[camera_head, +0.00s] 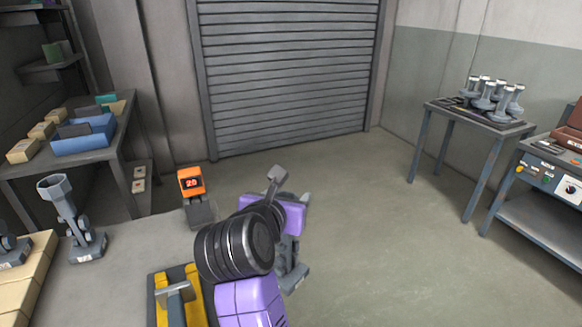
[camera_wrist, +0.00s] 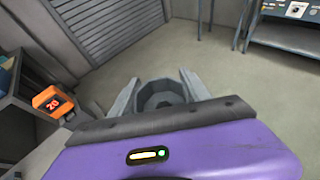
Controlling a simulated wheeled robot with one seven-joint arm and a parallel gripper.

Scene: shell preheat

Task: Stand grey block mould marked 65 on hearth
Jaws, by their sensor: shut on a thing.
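My gripper (camera_wrist: 160,88) is shut on a grey mould (camera_wrist: 160,101); its octagonal open mouth shows between the two grey fingers in the wrist view. In the head view, the held mould's lower part (camera_head: 291,272) hangs below my purple wrist, beyond the bench's right edge, with a pale label on its foot. Its number is unreadable, and my wrist hides much of it. A cream brick slab (camera_head: 32,270), apparently the hearth, lies at the lower left. A grey mould (camera_head: 13,252) stands on it, partly cut off. Another grey mould (camera_head: 72,220) stands upright on the grey bench beside the slab.
The grey bench top (camera_head: 125,250) has clear room. An orange display (camera_head: 191,182) reading 20 stands at its back edge, and a yellow-and-dark fixture (camera_head: 163,300) near my arm. Several moulds (camera_head: 490,98) stand on a right-hand table. A blue bin (camera_head: 84,137) sits at left.

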